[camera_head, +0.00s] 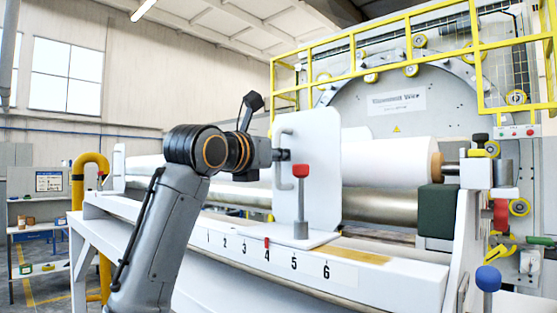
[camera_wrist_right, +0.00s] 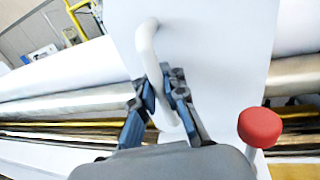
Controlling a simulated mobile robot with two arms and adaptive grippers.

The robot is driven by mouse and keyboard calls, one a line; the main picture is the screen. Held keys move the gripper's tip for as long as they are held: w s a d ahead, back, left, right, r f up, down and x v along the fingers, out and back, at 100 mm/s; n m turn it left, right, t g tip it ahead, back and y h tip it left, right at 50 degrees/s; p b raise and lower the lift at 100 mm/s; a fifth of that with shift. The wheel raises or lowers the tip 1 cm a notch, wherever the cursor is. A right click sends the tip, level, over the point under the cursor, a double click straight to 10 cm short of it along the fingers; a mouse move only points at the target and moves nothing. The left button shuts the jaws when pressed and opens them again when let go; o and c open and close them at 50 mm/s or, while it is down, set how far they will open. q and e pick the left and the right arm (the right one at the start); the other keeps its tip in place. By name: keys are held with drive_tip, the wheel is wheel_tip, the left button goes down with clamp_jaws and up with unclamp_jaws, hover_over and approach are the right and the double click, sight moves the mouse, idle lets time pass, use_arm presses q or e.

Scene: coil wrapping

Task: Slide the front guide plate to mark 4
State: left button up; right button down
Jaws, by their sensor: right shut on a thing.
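The front guide plate (camera_head: 318,160) is a white upright plate on the rail; it also fills the middle of the right wrist view (camera_wrist_right: 225,50). A red marker (camera_head: 267,243) sits at mark 4. My left gripper is out of view.
The numbered rail (camera_head: 225,232) runs along the front of the machine. A white roll (camera_head: 390,162) lies behind the plate, above a metal roller (camera_head: 375,205). A dark green block (camera_head: 437,212) and a blue knob (camera_head: 488,278) are at the right. The rail left of the plate looks clear.

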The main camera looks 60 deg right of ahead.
drive_tip(key=c, duration=1.8)
unclamp_jaws()
drive_tip(key=shift+a, duration=0.1)
drive_tip(key=shift+c, duration=0.2)
drive_tip(key=o, duration=0.3)
drive_tip(key=shift+a, duration=0.1)
drive_tip(key=shift+o, duration=0.8)
drive_tip(key=shift+w+a, duration=0.15)
drive_tip(key=shift+a, duration=0.15)
drive_tip(key=shift+d, duration=0.1)
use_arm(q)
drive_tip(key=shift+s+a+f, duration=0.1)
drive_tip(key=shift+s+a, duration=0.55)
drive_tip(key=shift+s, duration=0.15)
use_arm(e)
drive_tip(key=s+a, duration=0.1)
drive_tip(key=a, duration=1.1)
drive_tip(key=shift+a, duration=0.1)
